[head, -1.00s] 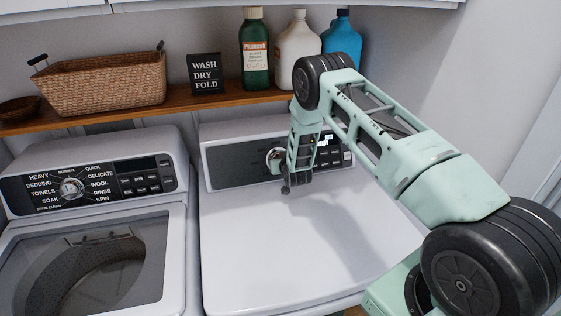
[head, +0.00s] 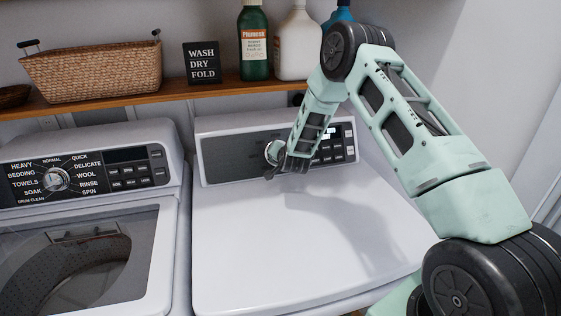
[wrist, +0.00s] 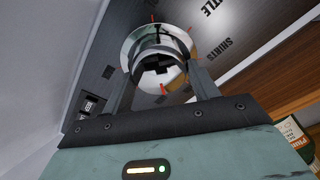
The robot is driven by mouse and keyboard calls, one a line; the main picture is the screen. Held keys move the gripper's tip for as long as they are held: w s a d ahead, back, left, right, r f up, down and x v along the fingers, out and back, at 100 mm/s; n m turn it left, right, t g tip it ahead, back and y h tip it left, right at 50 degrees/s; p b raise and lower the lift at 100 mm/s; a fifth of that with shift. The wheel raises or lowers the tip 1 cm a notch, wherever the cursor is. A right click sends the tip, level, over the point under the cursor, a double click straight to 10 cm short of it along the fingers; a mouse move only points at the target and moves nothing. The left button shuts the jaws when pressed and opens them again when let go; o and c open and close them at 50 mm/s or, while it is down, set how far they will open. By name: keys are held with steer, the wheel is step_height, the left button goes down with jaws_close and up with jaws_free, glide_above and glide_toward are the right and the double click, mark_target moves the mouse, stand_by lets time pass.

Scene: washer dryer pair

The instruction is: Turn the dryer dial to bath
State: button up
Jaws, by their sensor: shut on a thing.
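The dryer (head: 300,245) is the white machine on the right, with a closed flat top and a dark control panel (head: 225,160). Its round silver dial (head: 271,151) sits on that panel, partly hidden by my gripper (head: 276,162). In the wrist view the shiny dial (wrist: 184,42) lies between my two fingers, and my gripper (wrist: 160,68) is shut on it. Red marks ring the dial. The label SHIRTS and one ending in TLE are readable on the panel to its right, tilted. I cannot read a bath label in either view.
A washer (head: 85,230) with its own dial (head: 56,180) stands left of the dryer. A wooden shelf (head: 120,100) above holds a wicker basket (head: 92,72), a black sign (head: 202,63) and bottles (head: 254,45). Dryer buttons (head: 345,150) lie right of my wrist.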

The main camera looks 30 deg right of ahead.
steer(key=shift+f+m+b, duration=0.1)
steer(key=shift+m+b, duration=0.4)
steer(key=o, duration=1)
steer(key=shift+c, duration=0.2)
steer(key=shift+s, duration=0.1)
steer(key=b+v, duration=0.4)
steer(key=v, duration=1.3)
steer(key=shift+r+b, duration=0.2)
steer(key=shift+b, duration=0.2)
steer(key=shift+s, duration=0.1)
